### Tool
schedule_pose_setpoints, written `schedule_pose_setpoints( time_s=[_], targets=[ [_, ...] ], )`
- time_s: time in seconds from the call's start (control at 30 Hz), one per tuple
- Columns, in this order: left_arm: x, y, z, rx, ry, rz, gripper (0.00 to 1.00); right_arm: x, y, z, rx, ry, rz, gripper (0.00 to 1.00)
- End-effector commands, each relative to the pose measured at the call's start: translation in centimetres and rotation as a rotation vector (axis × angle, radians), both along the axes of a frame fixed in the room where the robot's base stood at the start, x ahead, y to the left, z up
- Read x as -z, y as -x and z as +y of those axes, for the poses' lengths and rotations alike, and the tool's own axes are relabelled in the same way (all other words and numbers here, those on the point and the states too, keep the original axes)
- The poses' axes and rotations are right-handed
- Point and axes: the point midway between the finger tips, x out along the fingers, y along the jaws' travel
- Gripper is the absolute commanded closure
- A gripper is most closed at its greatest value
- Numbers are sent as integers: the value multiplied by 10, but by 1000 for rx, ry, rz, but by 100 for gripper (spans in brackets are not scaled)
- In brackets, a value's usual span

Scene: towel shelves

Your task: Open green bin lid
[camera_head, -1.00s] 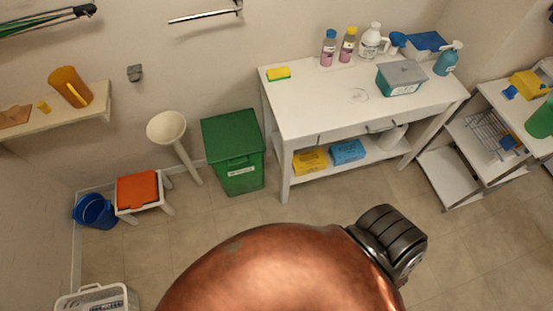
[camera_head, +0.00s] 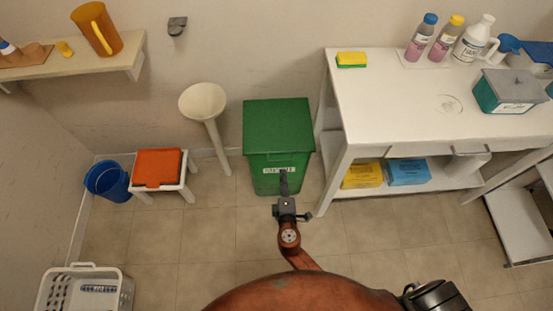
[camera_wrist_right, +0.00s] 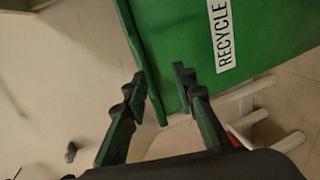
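The green bin (camera_head: 279,135) stands on the floor against the back wall, its lid down. A white label lies on its front, and it reads RECYCLE in the right wrist view (camera_wrist_right: 222,38). My right gripper (camera_head: 284,180) is in front of the bin's front face in the head view, overlapping the label. In the right wrist view my right gripper (camera_wrist_right: 160,76) is open and empty, with the lid's rim (camera_wrist_right: 143,62) showing between its two fingers. I cannot tell whether either finger touches the rim. My left gripper is not in view.
A white table (camera_head: 430,105) stands close to the bin's right, with a yellow box (camera_head: 362,175) on its lower shelf. A white pedestal (camera_head: 205,103) and an orange-topped stool (camera_head: 158,168) stand to the left, beside a blue bucket (camera_head: 106,181). Floor before the bin is clear.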

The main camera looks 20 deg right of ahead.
Motion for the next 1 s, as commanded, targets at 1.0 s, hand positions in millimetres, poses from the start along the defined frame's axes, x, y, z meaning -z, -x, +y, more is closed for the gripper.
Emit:
schedule_pose_setpoints(
  time_s=[1.0],
  targets=[
    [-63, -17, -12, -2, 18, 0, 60, -5, -80, -16, -4, 32, -48, 75]
  ],
)
